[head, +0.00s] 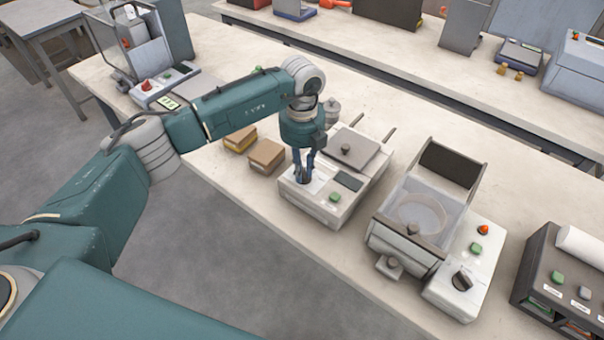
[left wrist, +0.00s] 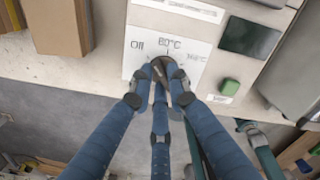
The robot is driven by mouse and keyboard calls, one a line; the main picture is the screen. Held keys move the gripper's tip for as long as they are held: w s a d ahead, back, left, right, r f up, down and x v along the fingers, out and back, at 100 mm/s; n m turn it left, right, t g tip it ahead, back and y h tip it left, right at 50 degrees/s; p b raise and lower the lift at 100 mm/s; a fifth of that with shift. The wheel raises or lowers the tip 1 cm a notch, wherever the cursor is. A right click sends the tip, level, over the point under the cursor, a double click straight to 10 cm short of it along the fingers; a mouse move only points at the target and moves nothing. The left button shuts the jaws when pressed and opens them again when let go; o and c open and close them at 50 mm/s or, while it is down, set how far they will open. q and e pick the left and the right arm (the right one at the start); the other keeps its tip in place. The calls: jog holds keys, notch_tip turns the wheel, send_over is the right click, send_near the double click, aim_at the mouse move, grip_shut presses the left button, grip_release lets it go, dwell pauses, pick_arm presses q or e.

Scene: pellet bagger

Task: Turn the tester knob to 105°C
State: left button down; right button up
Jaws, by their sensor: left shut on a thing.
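The tester (head: 322,206) is a light box on the bench with a grey lid plate, a dark display and a green button. My left gripper (head: 303,178) reaches down from above onto its front left corner. In the left wrist view my left gripper (left wrist: 161,80) has its blue fingers closed around the dark tester knob (left wrist: 164,66). The knob sits on a white dial plate (left wrist: 140,58) marked off at left, a figure like 80°C at top and a fainter mark at right. The fingers hide most of the knob, so its pointer is unclear. My right gripper is out of view.
Cardboard-coloured boxes (head: 266,157) stand left of the tester. A machine with a clear bowl and open dark lid (head: 450,164) stands close on its right. A green button (left wrist: 229,87) and dark display (left wrist: 250,37) lie right of the dial. Bare bench (head: 410,110) shows behind.

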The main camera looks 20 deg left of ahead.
pick_arm(q)
jog(key=m+b, duration=0.5)
jog(key=shift+w+f+m, duration=0.2)
jog(key=shift+m, duration=0.1)
jog(key=m+b, duration=0.4)
jog(key=m, duration=0.1)
jog(key=shift+r, duration=0.1)
jog(key=m+b, duration=0.2)
jog(key=m, duration=0.2)
jog(key=shift+w+d+m, duration=0.1)
jog(key=shift+d+m, duration=0.05)
jog(key=shift+m, duration=0.25)
jog(key=shift+d+r+m+b, duration=0.15)
jog(key=shift+m+b, duration=0.8)
jog(key=shift+m, duration=1.65)
jog(key=c, duration=1.7)
grip_release()
jog(key=shift+o, duration=0.2)
